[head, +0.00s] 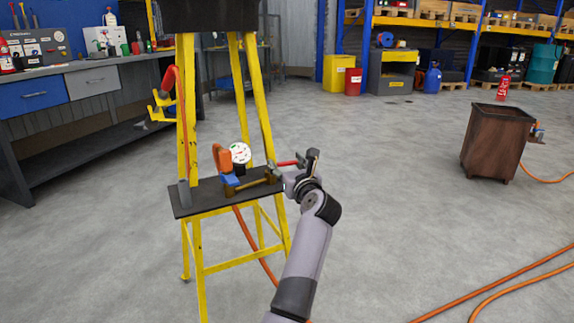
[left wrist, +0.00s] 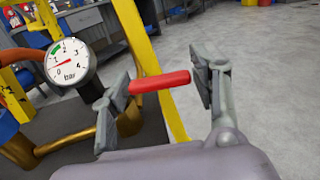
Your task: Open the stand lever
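A yellow stand (head: 186,120) carries a dark shelf (head: 205,198) with a brass pipe fitting. The stand lever, a red handle (head: 286,163), sticks out to the right of the shelf; it also shows in the left wrist view (left wrist: 160,82). My left gripper (head: 302,164) is at the handle's right end. In the left wrist view, my left gripper (left wrist: 160,76) is open with the red handle between its fingers. A gap shows at the right finger; whether the left finger touches the handle I cannot tell. My right gripper is not in view.
A round pressure gauge (head: 240,153), an orange handle (head: 222,158) and a blue part (head: 230,180) sit close beside the lever. An orange hose (head: 252,240) hangs below. A rusty bin (head: 495,145) stands right, with open floor between.

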